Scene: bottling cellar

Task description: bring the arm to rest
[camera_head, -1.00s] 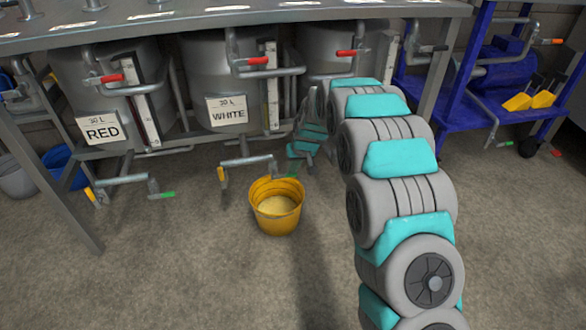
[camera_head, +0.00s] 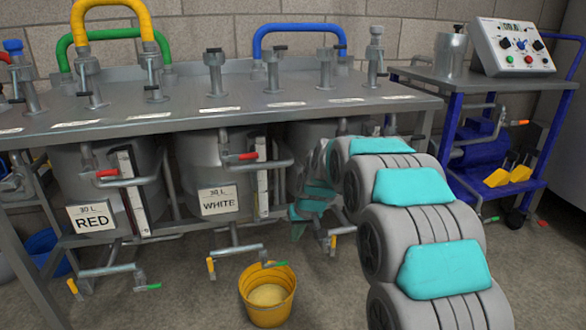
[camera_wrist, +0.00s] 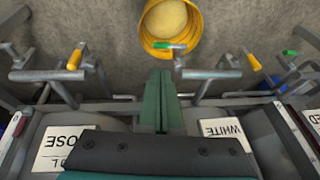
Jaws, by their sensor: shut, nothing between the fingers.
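My arm reaches forward on the right of the head view, with its far end (camera_head: 316,190) beside the WHITE tank, partly under the steel bench. The fingertips are hard to make out there. In the wrist view my gripper (camera_wrist: 161,80) shows as two dark green fingers pressed together, with nothing between them. The fingers point toward the yellow bucket (camera_wrist: 145,42), which holds pale yellow contents. The bucket (camera_head: 248,302) stands on the floor at the lower middle of the head view. A valve with a green handle (camera_wrist: 166,46) lies just beyond the fingertips.
The RED tank (camera_head: 72,170) and WHITE tank (camera_head: 195,165) hang under the steel bench (camera_head: 215,122), with red-handled valves and low pipes close around my arm. Colored hoses arch above the bench. A blue cart (camera_head: 452,178) with a control box (camera_head: 512,48) stands at right.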

